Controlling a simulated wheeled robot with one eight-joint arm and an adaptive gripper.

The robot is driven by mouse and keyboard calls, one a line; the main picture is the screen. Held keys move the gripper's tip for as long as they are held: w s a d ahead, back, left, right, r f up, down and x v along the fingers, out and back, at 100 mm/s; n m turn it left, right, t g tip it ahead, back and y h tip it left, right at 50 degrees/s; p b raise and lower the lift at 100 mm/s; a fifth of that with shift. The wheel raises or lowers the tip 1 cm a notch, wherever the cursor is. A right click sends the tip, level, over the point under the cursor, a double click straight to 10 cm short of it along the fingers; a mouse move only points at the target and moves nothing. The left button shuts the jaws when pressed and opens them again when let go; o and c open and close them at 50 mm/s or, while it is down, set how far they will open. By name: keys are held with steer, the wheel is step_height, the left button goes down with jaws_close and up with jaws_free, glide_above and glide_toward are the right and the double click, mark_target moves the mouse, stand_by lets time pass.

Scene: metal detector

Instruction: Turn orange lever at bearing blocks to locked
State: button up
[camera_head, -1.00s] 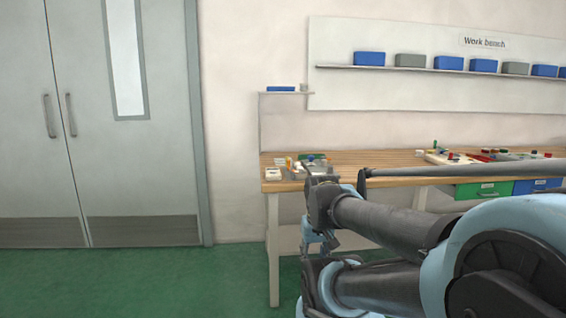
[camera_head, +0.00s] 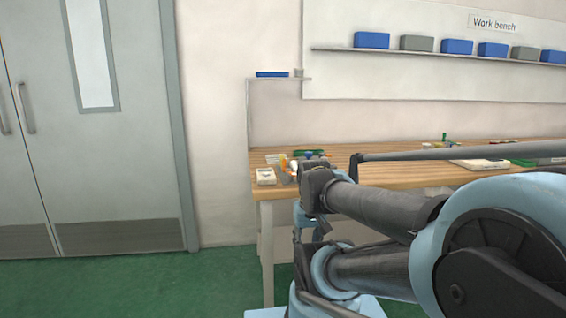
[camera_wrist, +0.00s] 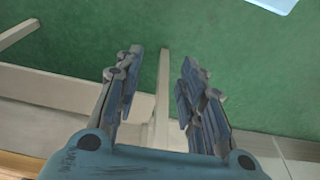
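A small group of parts lies at the left end of the workbench (camera_head: 400,168), with a small orange piece (camera_head: 284,162) among them. At this size I cannot tell whether the orange piece is the lever, or make out bearing blocks or a lever position. My arm hides part of the group. My gripper (camera_wrist: 155,85) shows in the wrist view with its two fingers apart and nothing between them. It points down over the green floor beside the bench's leg.
A white box (camera_head: 265,176) sits at the bench's left front corner. A blue box (camera_head: 272,74) lies on a small raised shelf. Grey double doors (camera_head: 110,140) stand at the left. Green floor (camera_head: 120,280) is clear before them.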

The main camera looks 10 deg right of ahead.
step_height(320, 180, up, 29)
steer(key=m+g, duration=0.2)
steer(key=m, duration=1.1)
glide_above(284, 160)
steer(key=f, duration=1.6)
steer(key=shift+w+d+f, duration=0.15)
steer(key=shift+w, duration=0.2)
